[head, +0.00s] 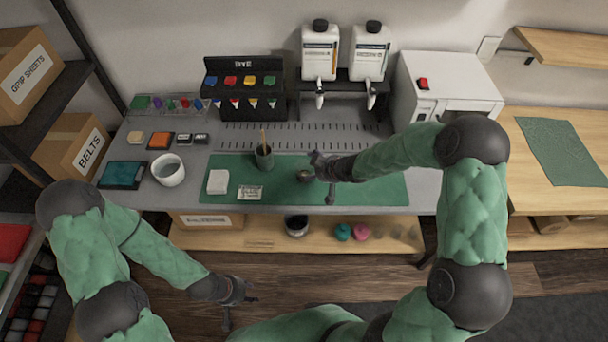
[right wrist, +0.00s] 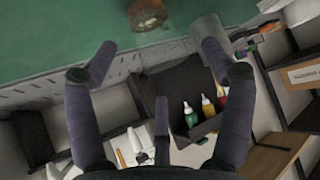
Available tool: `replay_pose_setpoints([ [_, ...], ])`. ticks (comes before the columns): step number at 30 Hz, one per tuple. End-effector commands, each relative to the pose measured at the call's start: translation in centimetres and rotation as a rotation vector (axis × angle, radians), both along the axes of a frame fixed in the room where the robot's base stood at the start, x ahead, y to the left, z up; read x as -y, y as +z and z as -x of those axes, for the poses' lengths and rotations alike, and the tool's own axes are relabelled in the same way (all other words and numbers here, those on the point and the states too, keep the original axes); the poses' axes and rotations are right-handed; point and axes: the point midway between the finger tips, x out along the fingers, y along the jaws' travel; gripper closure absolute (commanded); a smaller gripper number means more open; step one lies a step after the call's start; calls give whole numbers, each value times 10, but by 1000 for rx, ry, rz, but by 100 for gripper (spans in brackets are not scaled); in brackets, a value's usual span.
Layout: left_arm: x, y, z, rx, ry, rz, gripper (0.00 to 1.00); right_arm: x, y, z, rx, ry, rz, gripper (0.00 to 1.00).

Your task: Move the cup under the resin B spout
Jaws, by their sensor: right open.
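A small round brownish object (head: 304,176), possibly a cup, rests on the green mat. It also shows at the top of the right wrist view (right wrist: 147,14). A dark grey cup (head: 264,157) holding a stick stands upright to its left; its grey side shows in the right wrist view (right wrist: 208,28). Two white bottles (head: 320,52) (head: 370,52) with spouts (head: 319,98) (head: 371,99) stand at the back; I cannot read which is resin B. My right gripper (head: 322,176) is open and empty, close beside the brownish object. My left gripper (head: 239,305) looks open and empty, in front of the bench.
A white bowl (head: 168,170), a white block (head: 218,181) and a small labelled packet (head: 250,192) are on the left. The dye rack (head: 243,83) stands left of the bottles. A white machine (head: 446,86) stands right. The mat's right part is clear.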

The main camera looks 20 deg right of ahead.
Motion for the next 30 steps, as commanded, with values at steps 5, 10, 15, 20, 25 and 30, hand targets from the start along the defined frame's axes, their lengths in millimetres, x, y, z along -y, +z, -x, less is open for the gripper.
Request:
replay_pose_setpoints([
  [5, 0, -17, 0, -1, 0, 0, 60, -11, -21, -18, -2, 2, 0, 18],
  [10, 0, -22, 0, -1, 0, 0, 60, -14, -29, -26, -2, 0, -1, 18],
  [15, 0, -21, 0, -1, 0, 0, 60, -15, -28, -27, -2, 0, 0, 18],
  [20, 0, -21, 0, 0, 0, 0, 60, -14, -28, -26, -2, 0, 0, 44],
  [25, 0, -21, 0, 0, 0, 0, 60, -15, -28, -26, -2, 0, 0, 71],
  [30, 0, -21, 0, 0, 0, 0, 60, -15, -28, -26, -3, 0, 0, 76],
])
